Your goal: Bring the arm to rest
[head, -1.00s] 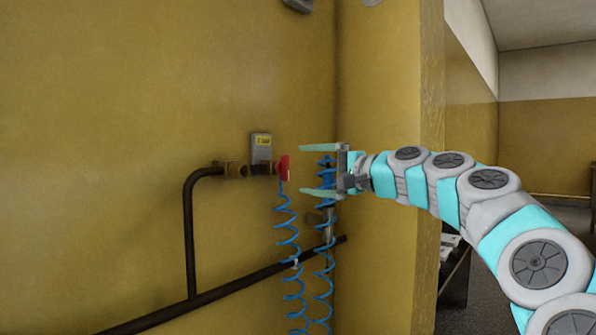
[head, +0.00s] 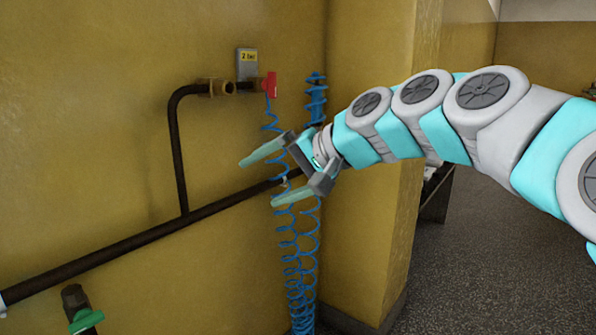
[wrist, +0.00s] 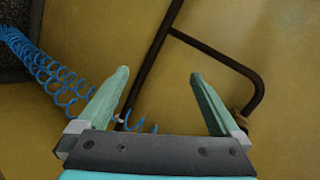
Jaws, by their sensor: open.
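My gripper (head: 268,175) is open and empty in the head view, its two pale green fingers spread apart. It points left toward the yellow wall, in front of the blue coiled hose (head: 298,262) and the dark pipe. The arm reaches in from the right, bent at several joints. In the wrist view my gripper (wrist: 158,92) also shows open, with nothing between the fingers. The blue coil (wrist: 60,82) passes behind its left finger there. I cannot tell whether a finger touches the hose.
A red valve handle (head: 271,85) sits on the pipe end below a grey "2 bar" plate (head: 247,63). A dark pipe (head: 120,239) runs along the wall. A green-handled valve (head: 85,318) is at lower left. A wall corner (head: 372,235) stands right, with open floor (head: 478,270) beyond.

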